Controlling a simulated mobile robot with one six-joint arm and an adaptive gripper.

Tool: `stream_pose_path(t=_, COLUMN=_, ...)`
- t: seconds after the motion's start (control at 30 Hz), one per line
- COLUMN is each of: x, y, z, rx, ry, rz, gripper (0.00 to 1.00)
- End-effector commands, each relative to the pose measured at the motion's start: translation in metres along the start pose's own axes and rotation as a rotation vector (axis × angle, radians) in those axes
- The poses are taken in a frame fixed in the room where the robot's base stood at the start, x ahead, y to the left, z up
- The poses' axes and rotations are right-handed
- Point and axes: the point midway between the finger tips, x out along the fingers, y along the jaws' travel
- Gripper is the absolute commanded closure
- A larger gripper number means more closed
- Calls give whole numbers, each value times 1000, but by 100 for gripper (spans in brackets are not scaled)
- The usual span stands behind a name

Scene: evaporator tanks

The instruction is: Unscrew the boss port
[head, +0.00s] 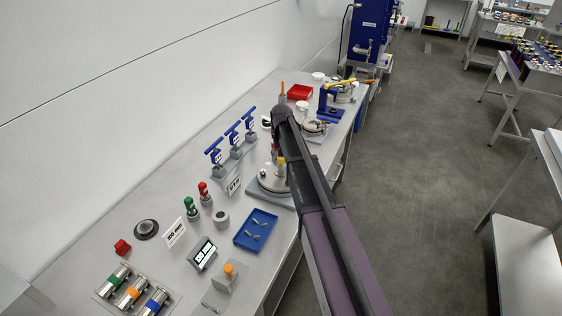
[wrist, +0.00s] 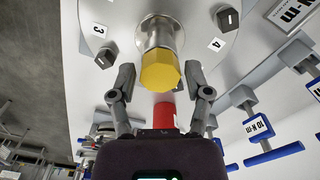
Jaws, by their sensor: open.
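A yellow hexagonal cap (wrist: 160,72) sits on a silver cylindrical boss (wrist: 160,32) on a pale round plate, in the upper middle of the wrist view. I take this to be the boss port. My gripper (wrist: 161,70) is open, with one finger on each side of the cap and visible gaps to it. A red part (wrist: 164,115) shows between the fingers, nearer my wrist. In the head view the yellow cap (head: 281,161) stands on the round metal plate (head: 268,183), beside my arm. My arm hides most of the gripper there.
Blue-handled torque tools (head: 233,137) stand in a row behind the plate; they also show at right in the wrist view (wrist: 262,128). A blue tray (head: 255,231) with small metal parts lies nearer. Labelled stubs (wrist: 228,18) surround the boss.

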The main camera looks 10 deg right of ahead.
Motion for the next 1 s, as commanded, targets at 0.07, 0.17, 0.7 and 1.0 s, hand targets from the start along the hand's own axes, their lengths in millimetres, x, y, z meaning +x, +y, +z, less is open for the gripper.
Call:
stream_pose_path(t=0.07, x=0, y=0, z=0, rx=3, ry=0, rz=0, gripper=36)
stream_pose_path(t=0.17, x=0, y=0, z=0, rx=27, ry=0, rz=0, gripper=36)
stream_pose_path(t=0.7, x=0, y=0, z=0, rx=405, ry=0, rz=0, gripper=36)
stream_pose_path(t=1.0, x=0, y=0, z=0, rx=450, ry=0, rz=0, gripper=36)
